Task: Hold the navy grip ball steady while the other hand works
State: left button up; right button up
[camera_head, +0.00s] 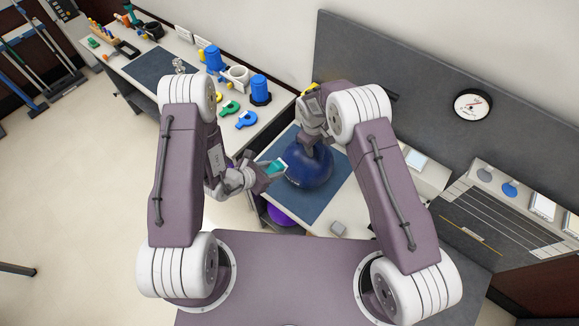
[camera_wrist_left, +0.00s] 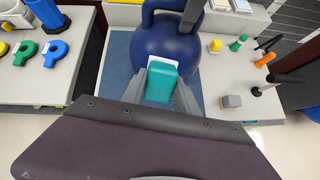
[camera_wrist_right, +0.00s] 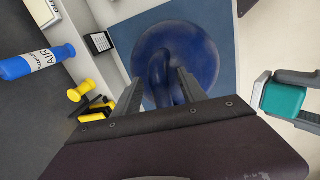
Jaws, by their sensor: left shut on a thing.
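The navy grip ball (camera_head: 308,172) rests on the blue mat (camera_head: 290,198). Its looped handle (camera_wrist_right: 160,72) shows in the right wrist view. My right gripper (camera_head: 312,143) is above the ball, fingers apart on either side of the handle. Whether a finger touches it I cannot tell. My left gripper (camera_head: 272,171) is shut on a teal block with a white end (camera_wrist_left: 161,82), held beside the ball's near left side. Whether the block touches the ball is not clear. The ball also shows in the left wrist view (camera_wrist_left: 166,48).
A grey block (camera_head: 338,228) sits near the mat's front right. A purple ball (camera_head: 284,214) is below the bench edge. A grey panel (camera_head: 400,75) rises behind.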

notch_tip(320, 180, up, 12)
jog(key=s+a, duration=0.1)
jog(key=shift+s+a+f, duration=0.15)
jog(key=shift+s+a, duration=0.1)
jog(key=shift+s, duration=0.15)
dwell(0.3)
